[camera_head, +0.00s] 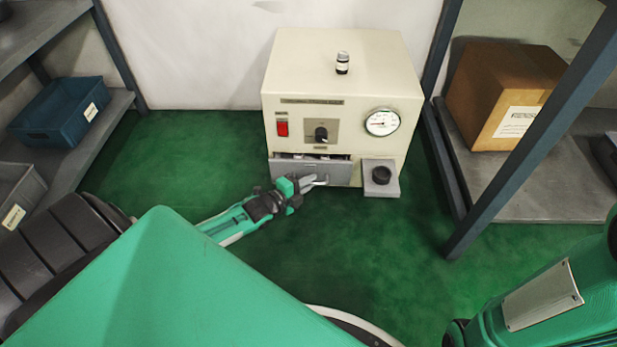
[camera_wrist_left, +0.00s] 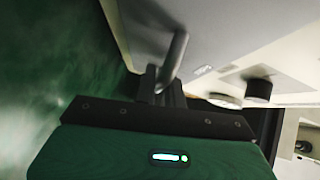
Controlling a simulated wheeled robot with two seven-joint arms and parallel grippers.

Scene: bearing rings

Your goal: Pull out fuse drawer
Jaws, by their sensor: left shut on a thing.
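A cream box-shaped machine (camera_head: 345,85) stands on the green floor against the wall. Its grey fuse drawer (camera_head: 338,172) is low on the front face and stands a little way out, with a dark gap showing along its top edge. My left gripper (camera_head: 314,183) is at the drawer front, shut on the drawer's handle. In the left wrist view the bar handle (camera_wrist_left: 175,60) runs up from between the fingers (camera_wrist_left: 160,85), against the pale drawer face (camera_wrist_left: 215,35). My right gripper does not show; only part of my right arm is at the lower right.
The machine's front bears a red switch (camera_head: 282,128), a dark knob (camera_head: 321,134) and a round gauge (camera_head: 382,122). A grey block with a black cup (camera_head: 381,175) juts out right of the drawer. Shelf posts (camera_head: 520,140) stand at the right, with a cardboard box (camera_head: 500,95). Floor before the drawer is clear.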

